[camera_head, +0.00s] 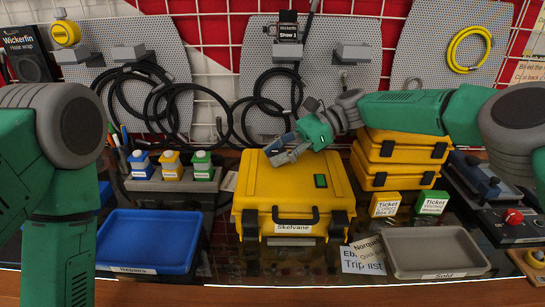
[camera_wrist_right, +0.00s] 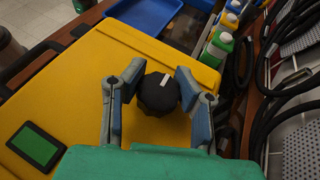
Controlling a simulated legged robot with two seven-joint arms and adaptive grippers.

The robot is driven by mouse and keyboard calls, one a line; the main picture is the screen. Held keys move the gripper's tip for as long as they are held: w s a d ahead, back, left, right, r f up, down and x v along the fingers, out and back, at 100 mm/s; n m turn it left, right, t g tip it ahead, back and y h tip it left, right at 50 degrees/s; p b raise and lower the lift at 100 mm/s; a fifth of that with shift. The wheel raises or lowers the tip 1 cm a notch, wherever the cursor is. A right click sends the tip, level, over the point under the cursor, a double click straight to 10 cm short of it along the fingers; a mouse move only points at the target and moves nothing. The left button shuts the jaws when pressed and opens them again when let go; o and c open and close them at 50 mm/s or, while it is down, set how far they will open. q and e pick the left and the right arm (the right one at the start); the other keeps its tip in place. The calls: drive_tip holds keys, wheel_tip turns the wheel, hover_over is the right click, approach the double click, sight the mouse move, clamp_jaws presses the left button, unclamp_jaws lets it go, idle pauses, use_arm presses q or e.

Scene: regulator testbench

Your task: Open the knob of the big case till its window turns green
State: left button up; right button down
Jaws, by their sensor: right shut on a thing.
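The big yellow case (camera_head: 270,200), labelled Skelvane, lies closed on the bench in the middle of the head view. Its small window (camera_head: 321,181) is green on the lid; it also shows green in the wrist view (camera_wrist_right: 36,146). The black knob (camera_wrist_right: 159,94) with a white mark is on the lid's far left part. My right gripper (camera_head: 279,153) reaches over the lid from the right; its two fingers are shut on the knob from both sides (camera_wrist_right: 150,92). In the head view the gripper hides the knob. My left arm shows at the left, but its gripper is out of view.
A blue tray (camera_head: 148,240) is left of the case and a grey tray (camera_head: 435,252) is at the right. Smaller yellow cases (camera_head: 400,160) are stacked right of it. A rack of small bottles (camera_head: 171,172) stands left. Cables hang on the panels behind.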

drive_tip(key=shift+w+d+f, duration=0.1)
drive_tip(key=shift+w+d, duration=0.05)
drive_tip(key=shift+d, duration=0.15)
drive_tip(key=c, duration=1.1)
unclamp_jaws()
drive_tip(key=shift+w+d, duration=0.1)
drive_tip(key=shift+d+g, duration=0.2)
drive_tip(key=shift+g, duration=0.1)
drive_tip(key=v, duration=0.6)
drive_tip(key=shift+w+d, duration=0.2)
drive_tip(key=shift+w, duration=0.15)
drive_tip(key=shift+w+d+r, duration=0.1)
drive_tip(key=shift+d+r, duration=0.1)
drive_tip(key=shift+d, duration=0.35)
drive_tip(key=shift+a, duration=0.2)
